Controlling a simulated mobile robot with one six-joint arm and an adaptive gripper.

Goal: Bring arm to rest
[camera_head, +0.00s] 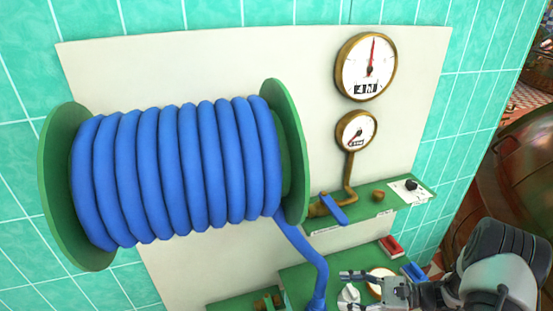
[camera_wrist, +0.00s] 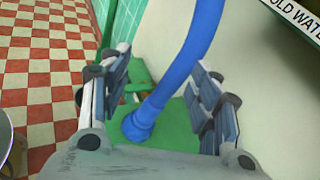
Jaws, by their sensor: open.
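My gripper (camera_head: 352,289) is at the lower right of the head view, reaching left over the lower green shelf (camera_head: 300,274). In the wrist view my gripper (camera_wrist: 158,82) has its two fingers wide apart. It is open and I see nothing clamped in it. A blue hose (camera_head: 307,250) hangs from the reel to the left of the gripper. In the wrist view the hose (camera_wrist: 184,65) shows in the gap between the fingers, and its thick blue end (camera_wrist: 138,124) is at the green surface. I cannot tell how far the hose is from the fingers.
A green reel (camera_head: 285,140) wound with blue hose fills the left. Two gauges (camera_head: 366,68) are on the white panel (camera_head: 230,60). A blue lever (camera_head: 333,208) is on the upper green shelf. Red (camera_head: 390,246) and blue (camera_head: 414,271) blocks sit near my arm. Checkered floor (camera_wrist: 45,60) shows at left.

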